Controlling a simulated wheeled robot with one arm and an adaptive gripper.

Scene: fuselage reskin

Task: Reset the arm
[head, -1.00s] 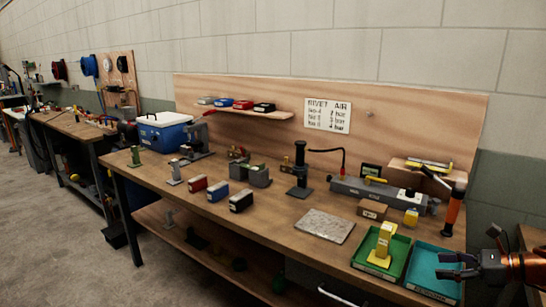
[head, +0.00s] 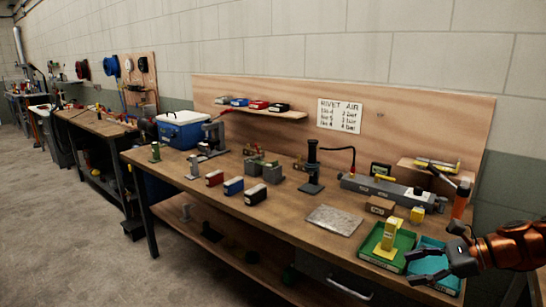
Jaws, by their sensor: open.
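My gripper (head: 437,267) is at the lower right of the head view, at the end of my orange and black arm. Its fingers are apart and point left, with nothing between them. It shows in front of the teal tray (head: 449,284) and covers part of it. I cannot tell its exact height above the tray.
A grey metal plate (head: 334,220) lies left of the trays. Red, blue and black boxes (head: 233,186) stand along the bench. An orange-handled tool (head: 461,199) stands behind my gripper. A blue cooler (head: 181,130) is at the far left end. Open floor (head: 60,230) lies to the left.

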